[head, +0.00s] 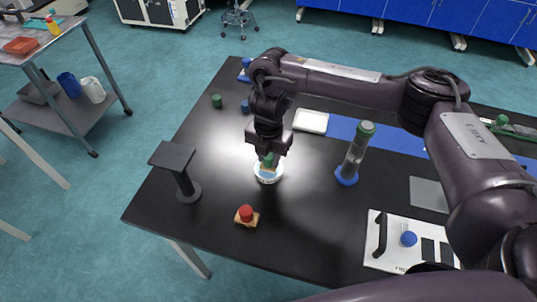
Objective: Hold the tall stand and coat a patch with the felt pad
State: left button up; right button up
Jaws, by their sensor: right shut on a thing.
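My right gripper (268,158) points down over a shallow white dish (257,176) near the middle of the black table. It is shut on a small green-handled pad (269,168) with a tan lower part, which is at or just above the dish; I cannot tell whether it touches. A tall black stand (183,182) with a flat square top and a round base stands upright at the table's left side, apart from the gripper. My left gripper is out of view.
A red-knobbed tan block (246,217) lies near the front edge. A white board with a black handle (385,255) lies front right. A white tray (311,121) sits behind. Table between stand and dish is clear.

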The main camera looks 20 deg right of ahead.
jog(key=shift+r+p, duration=3.25)
jog(key=shift+r, duration=0.25)
jog(key=shift+f, duration=0.1)
jog(key=shift+w+d+r+m, duration=0.15)
jog(key=shift+r+m, duration=0.5)
jog(key=shift+m, duration=0.35)
jog(key=s+d+r+m, duration=0.2)
jog(key=r+m, duration=0.3)
jog(key=m, duration=0.7)
jog(key=s+d+r+m, duration=0.1)
jog(key=s+r+m, duration=0.2)
jog(key=m, duration=1)
notch_tip(320, 180, up, 4)
jog(key=shift+s+d+f+b, duration=0.25)
jog(key=shift+d+b, duration=0.1)
jog(key=shift+b, duration=0.1)
jog(key=shift+w, duration=0.1)
